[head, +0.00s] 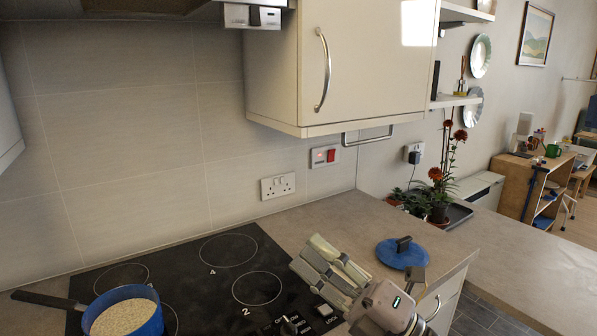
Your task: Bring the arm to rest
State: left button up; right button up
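My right gripper (314,257) is at the lower middle of the head view, above the right edge of the black hob (190,262). Its pale fingers point up and to the left and look close together. I cannot make out whether there is a gap between them. No object shows in them. My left gripper is not in view.
A blue pan (126,288) with pale grainy contents stands on the hob at the lower left. A blue lid (402,253) lies on the counter (330,222) just right of my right gripper. A wall cabinet (355,62) hangs above. Potted flowers (438,195) stand behind.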

jog(key=w+d+f+m+t+h, duration=0.2)
jog(key=d+f+m+t+h, duration=0.3)
jog(key=m+h, duration=0.4)
jog(key=w+d+f+m+t+h, duration=0.25)
jog(key=d+m+t+h, duration=0.35)
jog(key=m, duration=0.5)
jog(key=s+d+f+m+g+h, duration=0.2)
jog(key=d+f+m+g+h, duration=0.4)
jog(key=f, duration=0.5)
jog(key=s+f+m+g, duration=0.4)
jog(key=s+f+g, duration=1)
jog(key=s+f, duration=1)
notch_tip(320, 180, down, 25)
jog(key=s, duration=0.2)
jog(key=s+d+f+g, duration=0.1)
jog(key=s+d+f, duration=0.1)
jog(key=s+f, duration=0.5)
jog(key=s+d+f+g, duration=0.1)
jog(key=s+f, duration=0.7)
jog(key=s, duration=0.1)
jog(key=shift+s+d+f, duration=0.2)
jog(key=shift+s+d, duration=0.1)
jog(key=shift+d, duration=0.05)
